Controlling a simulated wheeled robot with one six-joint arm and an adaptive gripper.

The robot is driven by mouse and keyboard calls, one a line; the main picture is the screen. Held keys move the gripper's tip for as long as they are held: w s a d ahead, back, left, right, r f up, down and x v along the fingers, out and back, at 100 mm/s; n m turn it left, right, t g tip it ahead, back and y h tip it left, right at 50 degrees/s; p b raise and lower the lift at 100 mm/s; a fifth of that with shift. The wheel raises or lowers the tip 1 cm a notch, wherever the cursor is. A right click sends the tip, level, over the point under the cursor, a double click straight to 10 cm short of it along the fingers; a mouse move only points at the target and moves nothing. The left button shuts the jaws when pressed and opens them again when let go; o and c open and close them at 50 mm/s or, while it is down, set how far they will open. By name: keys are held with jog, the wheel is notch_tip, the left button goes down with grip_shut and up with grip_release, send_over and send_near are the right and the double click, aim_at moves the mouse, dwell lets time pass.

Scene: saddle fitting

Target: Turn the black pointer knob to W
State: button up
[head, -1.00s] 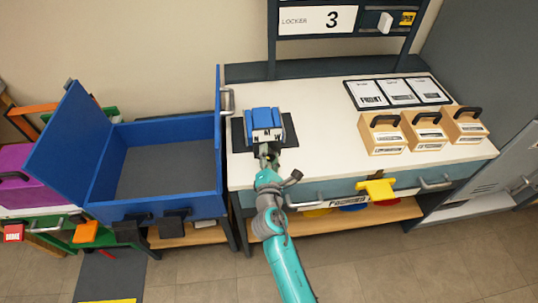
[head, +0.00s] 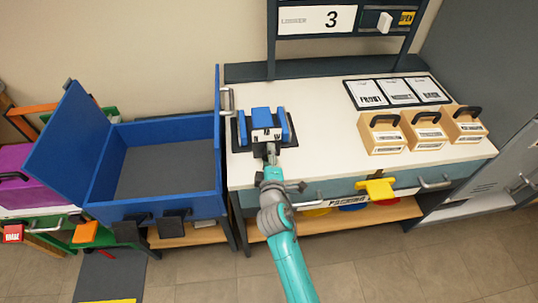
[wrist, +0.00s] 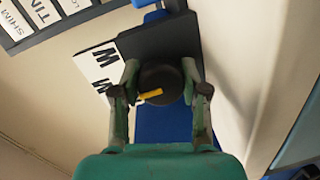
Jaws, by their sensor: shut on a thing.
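The black pointer knob (wrist: 160,84) is round with a yellow pointer mark (wrist: 150,95). It sits between the two fingers of my gripper (wrist: 160,76) in the wrist view, with a finger against each side. The mark points left in that view, toward a white letter plate (wrist: 92,66). Two letters show there, one above the other, rotated; I cannot tell for sure which is W. In the head view my gripper (head: 270,152) is at the front of the blue fixture (head: 263,116) on the bench, and the knob is hidden there.
The fixture stands on a dark mat (head: 290,142) on the white bench (head: 320,120). An open blue box (head: 165,215) is at left. Wooden boxes (head: 385,135) with black handles and several cards (head: 398,92) are at right. The bench middle is clear.

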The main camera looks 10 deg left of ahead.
jog(key=m+y, duration=0.1)
jog(key=m, duration=0.4)
jog(key=shift+f+m, duration=0.15)
jog(key=shift+m, duration=0.25)
jog(key=m+y, duration=0.1)
jog(key=m, duration=0.3)
jog(key=shift+m+g, duration=0.3)
jog(key=shift+m, duration=0.1)
jog(key=o, duration=1.2)
jog(key=shift+c, duration=0.2)
jog(key=v, duration=1.2)
jog(key=shift+f, duration=0.1)
